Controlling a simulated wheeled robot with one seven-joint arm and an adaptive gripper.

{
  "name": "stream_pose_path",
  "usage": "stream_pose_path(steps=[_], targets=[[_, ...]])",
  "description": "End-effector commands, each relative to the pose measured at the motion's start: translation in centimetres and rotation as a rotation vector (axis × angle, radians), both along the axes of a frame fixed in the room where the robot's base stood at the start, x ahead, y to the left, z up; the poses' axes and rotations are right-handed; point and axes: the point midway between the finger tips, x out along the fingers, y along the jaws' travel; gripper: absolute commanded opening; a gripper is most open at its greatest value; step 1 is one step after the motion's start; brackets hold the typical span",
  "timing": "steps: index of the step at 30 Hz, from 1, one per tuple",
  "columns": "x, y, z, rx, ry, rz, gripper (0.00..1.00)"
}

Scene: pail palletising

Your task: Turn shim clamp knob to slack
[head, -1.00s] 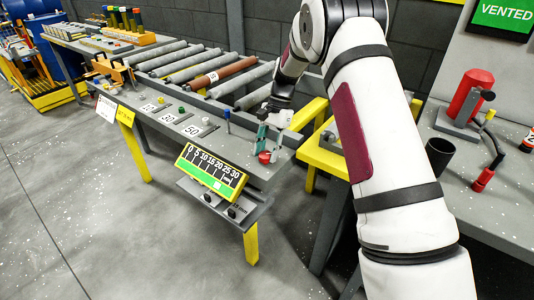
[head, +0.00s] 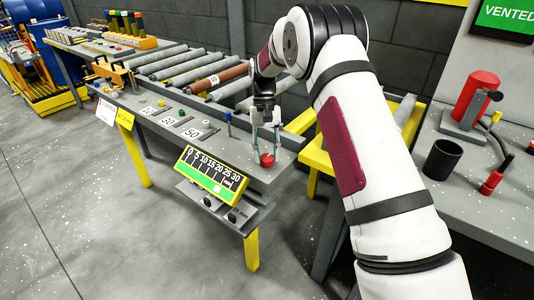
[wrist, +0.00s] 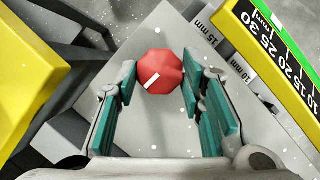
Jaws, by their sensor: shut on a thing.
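The red clamp knob (head: 267,160) stands near the right end of the grey bench in the head view. In the wrist view the knob (wrist: 160,72) is faceted, with a white mark slanting towards the lower left. My gripper (head: 265,143) points down over it, and its green-padded fingers are on either side of it. In the wrist view my gripper (wrist: 160,82) is shut on the knob, which sits between the fingertips.
A black and green scale (head: 211,174) reading 0 to 30 is on the bench's front edge. A blue-topped post (head: 228,124) stands left of my gripper. Rollers (head: 220,76) lie behind, and a yellow frame (head: 316,155) is to the right.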

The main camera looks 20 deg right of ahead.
Motion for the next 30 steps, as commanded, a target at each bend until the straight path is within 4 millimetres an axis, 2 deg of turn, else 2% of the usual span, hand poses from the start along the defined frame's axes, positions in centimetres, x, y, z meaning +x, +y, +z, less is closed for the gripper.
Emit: stream_pose_path(steps=[19, 20, 22, 30], targets=[[-0.03, 0.02, -0.02, 0.0, 0.001, 0.051, 0.08], [-0.03, 0.02, -0.02, -0.001, 0.001, 0.05, 0.4], [-0.03, 0.02, -0.02, -0.001, 0.001, 0.05, 0.56], [-0.01, 0.03, -0.01, 0.0, 0.0, 0.049, 0.56]])
